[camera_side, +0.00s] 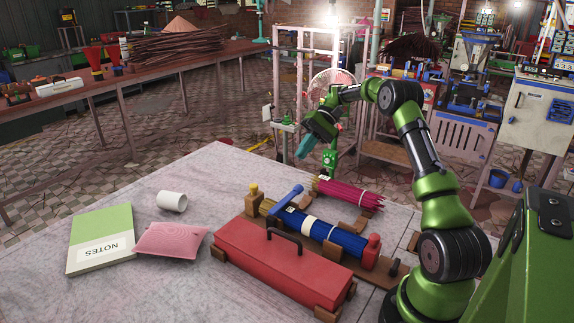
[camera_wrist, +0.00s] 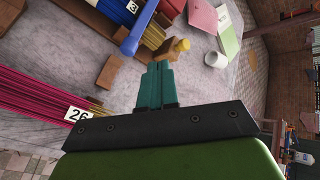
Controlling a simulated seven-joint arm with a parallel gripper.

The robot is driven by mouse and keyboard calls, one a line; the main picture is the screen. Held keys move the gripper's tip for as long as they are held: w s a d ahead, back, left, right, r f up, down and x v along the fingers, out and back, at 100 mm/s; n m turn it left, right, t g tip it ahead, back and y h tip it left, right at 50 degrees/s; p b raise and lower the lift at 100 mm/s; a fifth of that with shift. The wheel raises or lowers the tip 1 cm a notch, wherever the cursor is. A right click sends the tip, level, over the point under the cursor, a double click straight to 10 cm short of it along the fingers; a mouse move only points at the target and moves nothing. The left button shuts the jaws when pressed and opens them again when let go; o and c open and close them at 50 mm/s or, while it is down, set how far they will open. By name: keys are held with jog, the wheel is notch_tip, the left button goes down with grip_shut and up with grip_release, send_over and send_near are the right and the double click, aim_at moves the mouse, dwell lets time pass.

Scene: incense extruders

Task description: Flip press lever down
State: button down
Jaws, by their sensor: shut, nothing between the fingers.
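A blue lever (camera_side: 285,200) sits above the left part of a blue-wrapped stick bundle (camera_side: 313,229) in a wooden press. In the wrist view the lever (camera_wrist: 138,28) runs diagonally past the bundle's end; I cannot tell how far it is raised. A wooden post with a yellow knob (camera_side: 254,188) stands at the press's left end; the knob also shows in the wrist view (camera_wrist: 183,45). My gripper (camera_side: 304,147) hangs in the air behind the press, apart from the lever. Its teal fingers (camera_wrist: 160,68) are shut and empty.
A red box with a black handle (camera_side: 265,266) lies in front of the press. Pink sticks (camera_side: 347,194) lie behind it in wooden holders. A pink pouch (camera_side: 171,240), white cup (camera_side: 172,201) and green notebook (camera_side: 98,226) lie left. The back left tabletop is clear.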

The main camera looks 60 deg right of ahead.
jog(key=shift+v, duration=2.8)
jog(key=shift+d+f, duration=0.1)
jog(key=shift+f, duration=0.1)
notch_tip(320, 180, down, 4)
jog(key=s+a+m+g+h, duration=0.1)
jog(key=a+h, duration=0.1)
jog(key=h, duration=0.1)
jog(key=s+a+r+n+t+h, duration=0.1)
jog(key=s+a+r+t, duration=0.1)
jog(key=s+a, duration=0.3)
jog(key=s+a+r+n+t+h, duration=0.2)
jog(key=s+a+r, duration=0.3)
jog(key=a, duration=0.9)
jog(key=s+a+r+n+t+h, duration=0.2)
jog(key=s+a+r, duration=0.1)
jog(key=s+a, duration=0.4)
jog(key=a, duration=0.3)
jog(key=shift+s+r+t, duration=0.2)
jog(key=shift+r+t, duration=0.1)
jog(key=shift+r, duration=0.05)
jog(key=shift+a, duration=0.1)
